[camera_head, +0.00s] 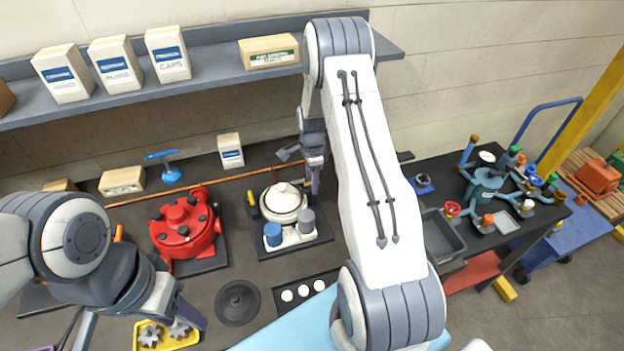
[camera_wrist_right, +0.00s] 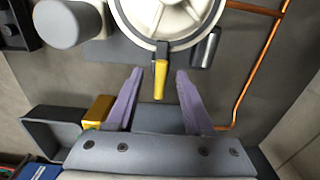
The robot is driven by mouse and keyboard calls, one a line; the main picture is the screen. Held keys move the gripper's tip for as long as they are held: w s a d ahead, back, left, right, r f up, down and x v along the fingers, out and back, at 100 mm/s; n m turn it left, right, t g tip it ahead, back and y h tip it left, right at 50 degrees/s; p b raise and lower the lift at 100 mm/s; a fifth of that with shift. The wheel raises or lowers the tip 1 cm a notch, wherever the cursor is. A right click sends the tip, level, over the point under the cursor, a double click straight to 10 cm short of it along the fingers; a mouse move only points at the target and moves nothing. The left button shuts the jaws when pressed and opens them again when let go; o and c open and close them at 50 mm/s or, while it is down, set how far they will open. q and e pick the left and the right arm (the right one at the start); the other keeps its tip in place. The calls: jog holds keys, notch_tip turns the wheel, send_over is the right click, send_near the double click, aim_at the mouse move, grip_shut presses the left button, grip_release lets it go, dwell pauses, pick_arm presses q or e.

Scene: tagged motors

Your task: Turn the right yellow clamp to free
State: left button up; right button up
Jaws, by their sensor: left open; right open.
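The white round motor housing (camera_head: 283,203) stands on a dark plate in the head view. Its left yellow clamp (camera_head: 253,203) shows at its left side. In the right wrist view the housing (camera_wrist_right: 172,15) fills the top, and a yellow clamp lever (camera_wrist_right: 160,80) points from its rim toward my right gripper (camera_wrist_right: 160,73). The gripper is open, with one purple finger on each side of the lever's end, apart from it. In the head view my right gripper (camera_head: 312,178) is right of the housing, hiding part of that side. My left gripper (camera_head: 187,312) is open at lower left, above the table.
A red motor (camera_head: 185,228) stands to the left. Blue and grey cylinders (camera_head: 273,235) stand in front of the white housing. A copper pipe (camera_wrist_right: 262,70) runs beside my right gripper. A yellow gear tray (camera_head: 180,343) lies near my left gripper. A grey bin (camera_head: 440,235) is right.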

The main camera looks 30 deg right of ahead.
jog(key=shift+c, duration=0.3)
grip_shut()
jog(key=shift+n, duration=0.3)
jog(key=n+b, duration=0.2)
jog(key=shift+n, duration=0.4)
jog(key=n+b, duration=0.2)
jog(key=n, duration=0.2)
jog(key=n+b, duration=0.1)
jog(key=n, duration=0.5)
jog(key=n+b, duration=0.1)
jog(key=n, duration=0.3)
jog(key=shift+w+r, duration=0.1)
jog(key=shift+n, duration=0.4)
